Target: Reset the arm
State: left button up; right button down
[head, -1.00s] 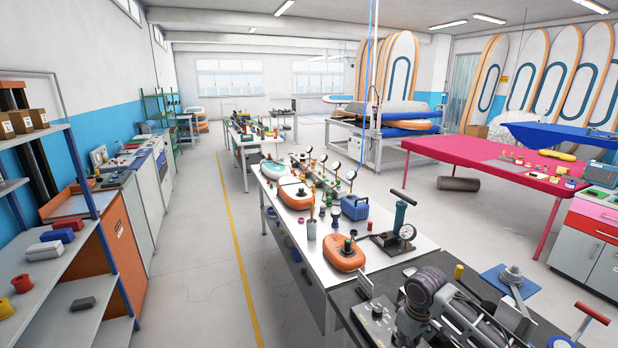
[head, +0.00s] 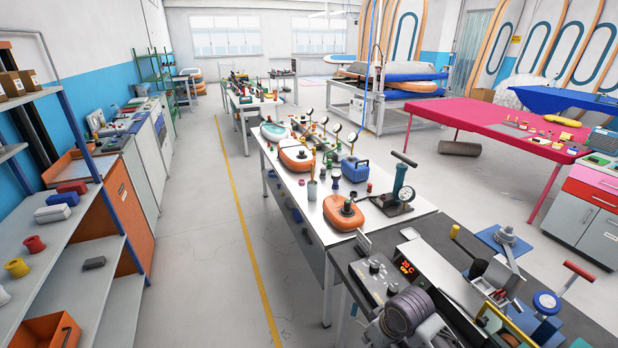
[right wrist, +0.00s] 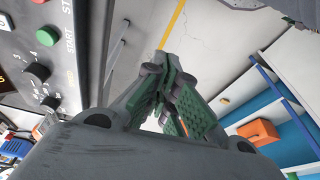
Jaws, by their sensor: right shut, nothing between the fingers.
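My right gripper (right wrist: 172,88) shows in the right wrist view. Its green-padded fingers are together with nothing between them. It hangs over the grey floor, with the yellow floor line behind it. A grey, rounded link that looks like my own arm (head: 405,315) shows at the bottom of the head view, in front of the dark bench. My right gripper's fingers do not show in the head view. My left gripper is in neither view.
A control panel with black knobs (right wrist: 40,72) is close on the left of the wrist view; the head view shows a knobbed control box (head: 378,278) on the dark bench. Shelves (head: 70,240) stand at the left. The floor aisle between shelves and benches is clear.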

jog(key=shift+s+d+r+m+t+h, duration=0.7)
jog(key=shift+s+d+m, duration=1.75)
jog(key=shift+s, duration=3.2)
notch_tip(320, 180, down, 34)
jog(key=s+n+g+b, duration=0.1)
jog(key=s, duration=0.1)
jog(key=s+d+f+g, duration=0.1)
jog(key=s+d+f, duration=0.1)
jog(key=s+f, duration=0.8)
jog(key=s+d+f+b, duration=0.1)
jog(key=s+d+f, duration=0.2)
jog(key=s+f, duration=0.8)
jog(key=shift+s+f+g, duration=0.3)
jog(key=shift+s+g, duration=0.1)
jog(key=shift+s, duration=0.55)
jog(key=shift+n, duration=0.25)
